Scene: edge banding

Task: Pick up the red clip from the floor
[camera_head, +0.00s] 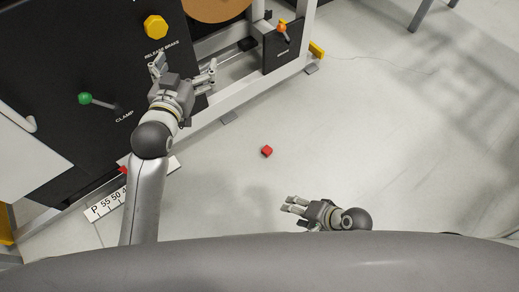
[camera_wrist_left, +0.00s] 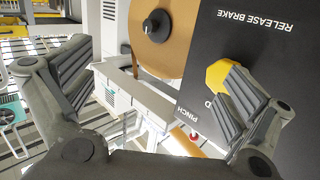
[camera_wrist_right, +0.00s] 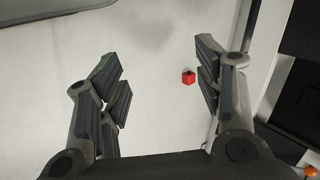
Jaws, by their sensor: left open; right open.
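The red clip (camera_head: 267,151) is a small red block lying on the pale floor in the head view, clear of the machine's frame. It also shows in the right wrist view (camera_wrist_right: 188,78), between the fingers and close to the right-hand finger in the picture, with floor around it. My right gripper (camera_head: 290,205) is open and empty, below and slightly right of the clip in the head view. My left gripper (camera_head: 186,68) is open and empty in front of the machine's black panel; its spread fingers also show in the left wrist view (camera_wrist_left: 155,90).
The black machine panel (camera_head: 60,45) carries a yellow knob (camera_head: 156,27) and a green-tipped clamp lever (camera_head: 86,98). A white frame rail (camera_head: 245,98) runs along its base. A scale strip (camera_head: 104,208) lies at lower left. Floor to the right is open.

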